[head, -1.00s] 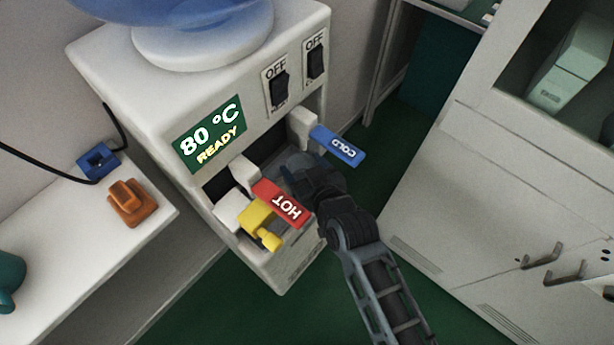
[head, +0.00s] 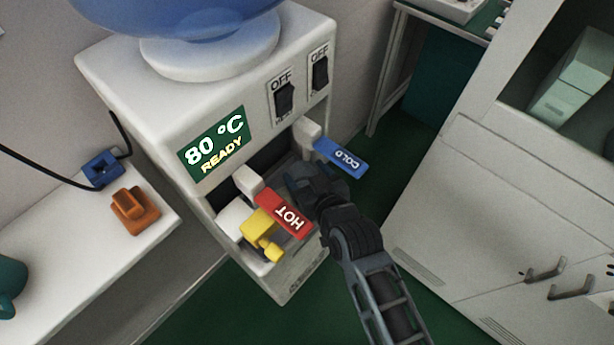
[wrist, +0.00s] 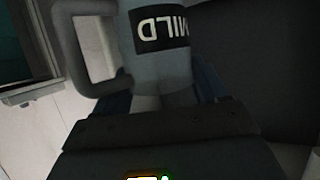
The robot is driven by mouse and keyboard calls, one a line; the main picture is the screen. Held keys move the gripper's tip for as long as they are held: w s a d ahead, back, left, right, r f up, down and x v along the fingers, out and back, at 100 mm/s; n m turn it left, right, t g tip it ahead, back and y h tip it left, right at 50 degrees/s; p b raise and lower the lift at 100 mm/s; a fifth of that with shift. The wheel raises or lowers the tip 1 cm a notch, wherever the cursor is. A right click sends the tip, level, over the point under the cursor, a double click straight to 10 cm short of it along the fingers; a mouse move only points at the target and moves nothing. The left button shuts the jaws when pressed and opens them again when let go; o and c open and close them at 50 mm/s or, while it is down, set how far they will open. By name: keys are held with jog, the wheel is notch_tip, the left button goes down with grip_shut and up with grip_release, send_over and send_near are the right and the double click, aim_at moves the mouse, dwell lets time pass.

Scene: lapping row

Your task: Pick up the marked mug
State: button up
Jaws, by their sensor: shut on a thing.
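In the wrist view, a grey-blue mug (wrist: 158,68) with a dark label, whose upside-down letters seem to read MILD, sits between the jaws. Its squarish handle (wrist: 68,40) is on the left. My gripper (wrist: 165,101) is shut on the mug's body; the fingers are mostly hidden. In the head view, my gripper (head: 306,180) is inside the front bay of the water dispenser, between the HOT and COLD levers. The mug cannot be made out there behind my dark wrist. A teal mug (head: 10,284) stands on the counter at the far left.
The water dispenser (head: 130,95) shows 80 °C READY. A red HOT lever (head: 284,213) with a yellow part (head: 259,229) and a blue COLD lever (head: 341,157) stick out close to my gripper. A cabinet (head: 470,230) stands right; green floor lies between.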

jog(key=shift+r, duration=0.8)
jog(key=s+d+b, duration=0.1)
jog(key=s+d, duration=0.3)
jog(key=s, duration=0.4)
jog(key=s+d+b, duration=0.1)
jog(key=s+d, duration=0.3)
jog(key=s, duration=0.3)
jog(key=shift+s+d+r, duration=0.2)
jog(key=shift+s+r, duration=0.15)
